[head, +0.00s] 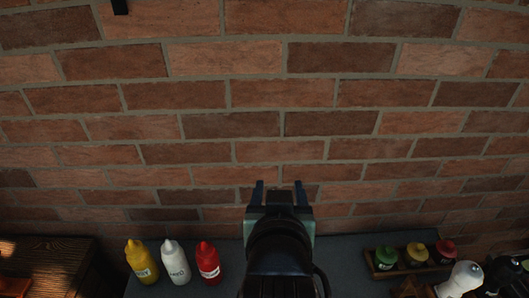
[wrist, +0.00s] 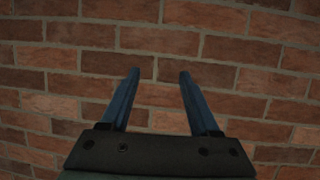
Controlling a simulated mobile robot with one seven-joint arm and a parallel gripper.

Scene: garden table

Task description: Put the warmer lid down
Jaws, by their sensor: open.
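My gripper (head: 279,184) is raised in front of the brick wall, above the dark grey counter in the head view. Its two blue fingers stand apart with nothing between them. In the wrist view the gripper (wrist: 158,74) is also open and empty, with only bricks behind it. I see no warmer lid in either view. My arm hides the middle of the counter.
A yellow bottle (head: 141,262), a white bottle (head: 175,263) and a red bottle (head: 208,263) stand left on the counter (head: 345,257). A wooden tray (head: 372,272) holding small lidded jars is at right. A white shaker (head: 462,280) stands in front of it. A brown wooden box (head: 45,262) is far left.

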